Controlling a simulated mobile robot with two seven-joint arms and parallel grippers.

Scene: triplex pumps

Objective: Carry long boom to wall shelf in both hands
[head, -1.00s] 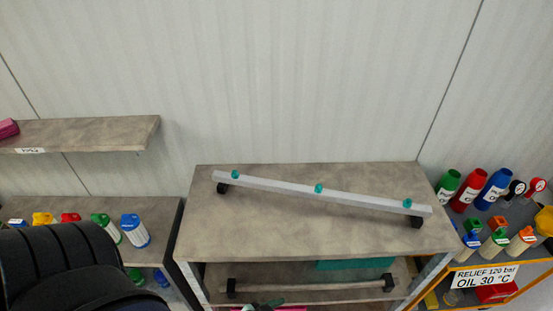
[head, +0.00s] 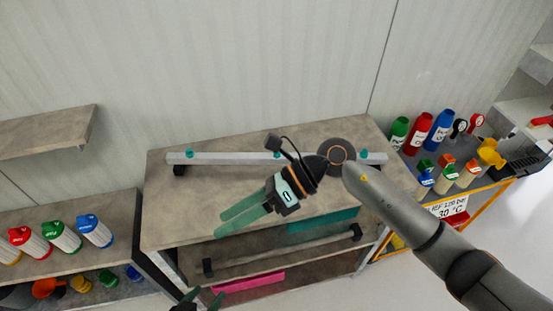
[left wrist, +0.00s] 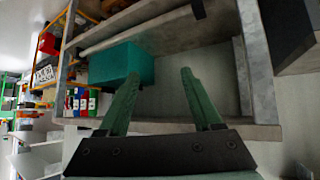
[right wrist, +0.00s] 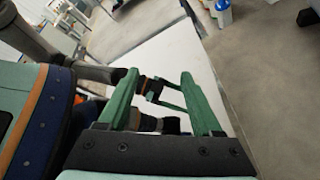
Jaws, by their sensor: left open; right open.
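The long boom (head: 225,158) is a grey bar with teal knobs and dark end supports. It lies on the top of the grey bench (head: 162,215), and my right arm hides part of its right half in the head view. The wall shelf (head: 45,132) is a bare grey-brown board at the left. My right gripper (head: 219,223) is open and empty, in front of the boom and apart from it. My left gripper (head: 206,296) is open and empty, low at the bench's front. Its open fingers also show in the left wrist view (left wrist: 157,82).
A second, thinner bar (head: 285,251) lies on the lower bench level, near a teal box (head: 322,220) and a pink item (head: 248,283). Bottles (head: 95,231) stand on the left unit. The right cart (head: 490,190) holds bottles and gauges. The wall above the bench is clear.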

